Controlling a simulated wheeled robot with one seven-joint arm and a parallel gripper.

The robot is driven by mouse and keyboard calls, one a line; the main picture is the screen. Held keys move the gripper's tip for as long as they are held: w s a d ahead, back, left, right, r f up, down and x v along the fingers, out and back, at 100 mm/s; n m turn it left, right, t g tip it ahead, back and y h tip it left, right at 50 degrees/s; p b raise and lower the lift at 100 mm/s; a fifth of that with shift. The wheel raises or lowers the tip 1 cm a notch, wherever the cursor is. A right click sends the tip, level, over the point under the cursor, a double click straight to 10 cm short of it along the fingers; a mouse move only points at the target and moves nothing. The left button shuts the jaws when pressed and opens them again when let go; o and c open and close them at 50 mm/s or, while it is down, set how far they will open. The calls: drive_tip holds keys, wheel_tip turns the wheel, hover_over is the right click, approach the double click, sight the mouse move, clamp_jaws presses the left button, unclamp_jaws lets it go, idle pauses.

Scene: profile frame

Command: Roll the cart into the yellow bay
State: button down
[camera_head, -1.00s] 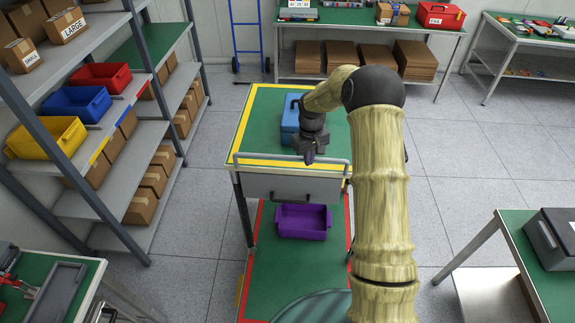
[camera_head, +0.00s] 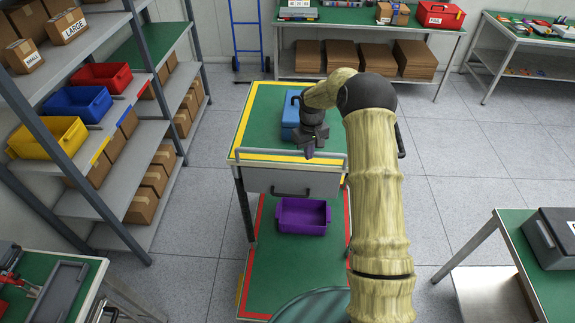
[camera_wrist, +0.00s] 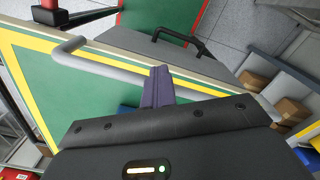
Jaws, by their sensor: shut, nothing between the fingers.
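The cart has a green top with a yellow border (camera_head: 244,125), a grey drawer front (camera_head: 268,181) and a grey push bar (camera_head: 252,155) on its near side. My gripper (camera_head: 308,152) is shut at this near edge, above the drawer. In the wrist view its dark fingers (camera_wrist: 157,85) overlap the bar (camera_wrist: 100,67); whether they touch it I cannot tell. A green surface with a red border (camera_head: 255,270) shows below, with a purple bin (camera_head: 303,217) on it. A blue box (camera_head: 290,118) is on the top. I cannot make out a separate yellow bay on the floor.
A shelf rack (camera_head: 130,165) with bins and cartons stands close on the left. A bench (camera_head: 455,30) with stacked cardboard is at the back, with a blue hand truck (camera_head: 246,40) beside it. A green-topped table (camera_head: 515,240) is at right. Floor right of the cart is clear.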

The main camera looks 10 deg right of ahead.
drive_tip(key=shift+w+d+p, duration=0.25)
drive_tip(key=shift+w, duration=0.8)
drive_tip(key=shift+w+d+p, duration=0.25)
drive_tip(key=shift+w, duration=0.75)
